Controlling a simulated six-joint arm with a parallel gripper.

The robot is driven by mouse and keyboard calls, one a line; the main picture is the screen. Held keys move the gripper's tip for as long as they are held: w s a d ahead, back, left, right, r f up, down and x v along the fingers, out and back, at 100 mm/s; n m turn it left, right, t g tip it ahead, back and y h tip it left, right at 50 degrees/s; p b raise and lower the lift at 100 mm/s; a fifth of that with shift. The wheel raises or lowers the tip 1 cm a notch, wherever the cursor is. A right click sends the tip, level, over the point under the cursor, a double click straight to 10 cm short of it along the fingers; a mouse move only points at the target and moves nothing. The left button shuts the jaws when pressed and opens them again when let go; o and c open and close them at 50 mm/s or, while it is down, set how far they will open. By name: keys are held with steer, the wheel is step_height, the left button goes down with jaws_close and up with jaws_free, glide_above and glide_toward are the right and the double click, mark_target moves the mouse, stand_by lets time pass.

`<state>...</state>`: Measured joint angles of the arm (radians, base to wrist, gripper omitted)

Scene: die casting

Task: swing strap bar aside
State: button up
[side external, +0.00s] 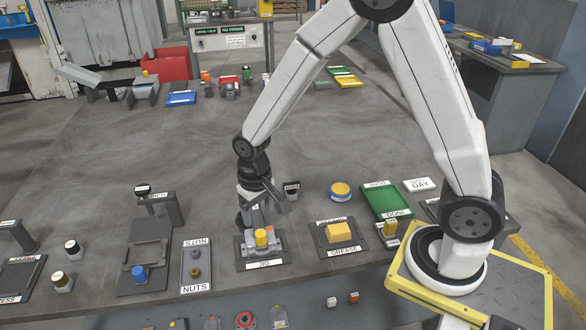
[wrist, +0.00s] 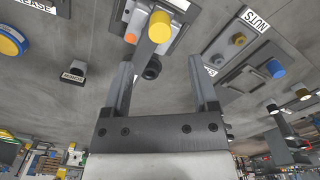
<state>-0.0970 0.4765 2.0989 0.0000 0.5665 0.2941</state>
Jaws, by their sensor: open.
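The fixture labelled JIG (side external: 283,254) stands near the front edge of the bench in the side view. It carries grey blocks and a yellow cylinder (side external: 261,238), which also shows at the top of the wrist view (wrist: 159,27). A grey bar (wrist: 146,52), which looks like the strap bar, runs from beside the yellow cylinder toward my gripper. My gripper (wrist: 160,66) is open and empty, pointing down just behind the fixture in the side view. The bar's end appears between the fingers in the wrist view; I cannot tell whether either finger touches it.
A NUTS tray (side external: 196,268) and a stand with a blue knob (side external: 139,273) lie left of the fixture. A GREASE tray with a yellow block (side external: 340,233) and a green tray (side external: 386,201) lie right. A small labelled block (side external: 291,190) stands close behind my gripper. The bench middle is clear.

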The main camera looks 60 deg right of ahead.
mark_target(260, 232)
steer(key=shift+f, duration=0.1)
steer(key=shift+f, duration=3.8)
jaws_close()
